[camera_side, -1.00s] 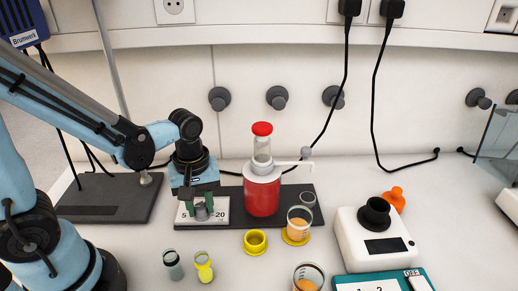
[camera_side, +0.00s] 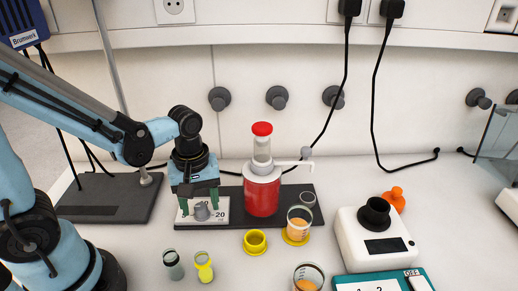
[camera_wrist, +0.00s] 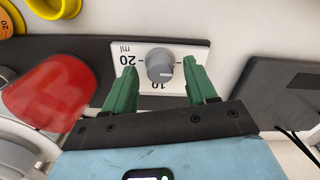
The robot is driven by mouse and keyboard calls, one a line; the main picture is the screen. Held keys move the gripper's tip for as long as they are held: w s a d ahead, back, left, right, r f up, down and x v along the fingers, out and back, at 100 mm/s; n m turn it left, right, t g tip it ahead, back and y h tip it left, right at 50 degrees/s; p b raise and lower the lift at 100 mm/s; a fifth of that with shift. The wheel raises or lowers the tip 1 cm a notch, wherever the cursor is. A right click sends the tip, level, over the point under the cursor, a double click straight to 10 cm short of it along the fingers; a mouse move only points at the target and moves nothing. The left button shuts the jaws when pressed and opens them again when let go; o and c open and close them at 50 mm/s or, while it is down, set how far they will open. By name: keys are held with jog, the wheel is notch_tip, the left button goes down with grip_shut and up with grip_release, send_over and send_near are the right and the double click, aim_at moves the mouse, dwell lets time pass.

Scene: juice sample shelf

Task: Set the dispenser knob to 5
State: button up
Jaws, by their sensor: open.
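The dispenser is a red bottle (camera_side: 262,196) with a white top, a clear cylinder and a red cap. It also shows at the left of the wrist view (camera_wrist: 50,92). The grey knob (camera_wrist: 160,65) sits on a white dial plate (camera_wrist: 190,83) marked 10, 20 and ml, left of the bottle in the side view. My gripper (camera_wrist: 159,66) is open, with one green finger on each side of the knob and gaps visible. In the side view my gripper (camera_side: 200,200) partly covers the plate and its 5 mark. I cannot tell which mark the knob points to.
The dial and bottle stand on a dark base (camera_side: 232,220). Two small vials (camera_side: 203,268), yellow holders (camera_side: 255,243) and beakers with orange juice (camera_side: 299,222) stand in front and to the right.

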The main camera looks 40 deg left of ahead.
aim_at(200, 205)
notch_tip(200, 205, up, 11)
jog(key=shift+r, duration=0.2)
dwell(0.5)
jog(key=m+t, duration=0.2)
jog(key=m, duration=0.2)
jog(key=w+a+m+t, duration=0.1)
jog(key=m+t, duration=0.1)
jog(key=m, duration=0.2)
jog(key=f+m+t, duration=0.1)
jog(key=m+t, duration=0.2)
jog(key=shift+w+a+f+m, duration=0.1)
jog(key=shift+w+a+m, duration=0.25)
jog(key=shift+w+m, duration=0.05)
